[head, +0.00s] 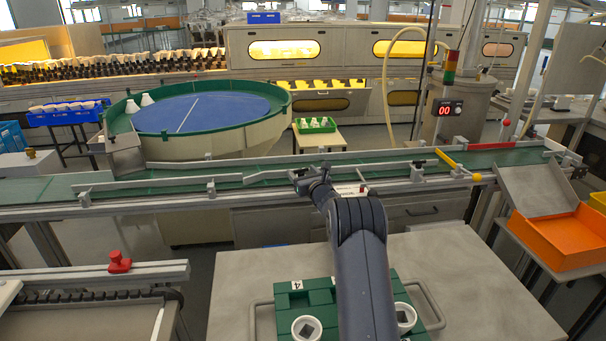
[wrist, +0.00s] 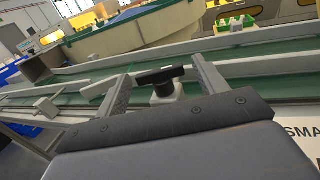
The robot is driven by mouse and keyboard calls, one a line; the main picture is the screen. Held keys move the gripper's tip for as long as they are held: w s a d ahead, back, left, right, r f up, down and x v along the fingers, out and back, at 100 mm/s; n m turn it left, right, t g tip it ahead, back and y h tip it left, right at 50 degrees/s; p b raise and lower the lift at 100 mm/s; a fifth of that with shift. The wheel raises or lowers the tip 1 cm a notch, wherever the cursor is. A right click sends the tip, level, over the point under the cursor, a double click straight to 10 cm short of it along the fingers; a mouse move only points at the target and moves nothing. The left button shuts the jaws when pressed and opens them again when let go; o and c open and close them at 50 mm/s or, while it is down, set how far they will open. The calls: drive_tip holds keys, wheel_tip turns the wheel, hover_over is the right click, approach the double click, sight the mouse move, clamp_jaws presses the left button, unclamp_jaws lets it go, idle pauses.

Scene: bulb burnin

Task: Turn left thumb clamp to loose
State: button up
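The left thumb clamp is a black T-shaped knob (wrist: 160,74) on a short black stem above a pale block, in the wrist view. Its bar lies nearly crosswise, slightly tilted. My gripper (wrist: 161,72) is open, with one finger left of the knob and one right of it; I see gaps on both sides. In the head view my gripper (head: 308,178) is at the conveyor's near guide rail, and it largely hides the clamp there. Another dark clamp knob (head: 418,164) stands farther right along the rail.
The green conveyor belt (head: 235,180) runs across, with metal guide rails (head: 150,184). A blue round table (head: 215,112) stands behind it. An orange bin (head: 560,240) is at right, and a green tray (head: 290,300) lies below my arm.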

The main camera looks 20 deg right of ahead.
drive_tip(key=c, duration=0.9)
drive_tip(key=shift+d+r+n+y+p, duration=0.15)
drive_tip(key=shift+r+n+y+p, duration=0.3)
drive_tip(key=shift+y+p, duration=0.45)
drive_tip(key=shift+w+d+f+n+g+y+p, duration=0.15)
drive_tip(key=shift+n+g+y+p, duration=0.15)
drive_tip(key=shift+n+y, duration=0.35)
drive_tip(key=shift+s+a+f+n+g+y+p, duration=0.1)
drive_tip(key=shift+n+g+y+p, duration=0.1)
drive_tip(key=shift+n+y+p, duration=0.4)
drive_tip(key=o, duration=1)
drive_tip(key=shift+f, duration=0.15)
drive_tip(key=b+v, duration=0.1)
drive_tip(key=v, duration=0.9)
drive_tip(key=shift+s+d, duration=0.2)
drive_tip(key=shift+s, duration=0.15)
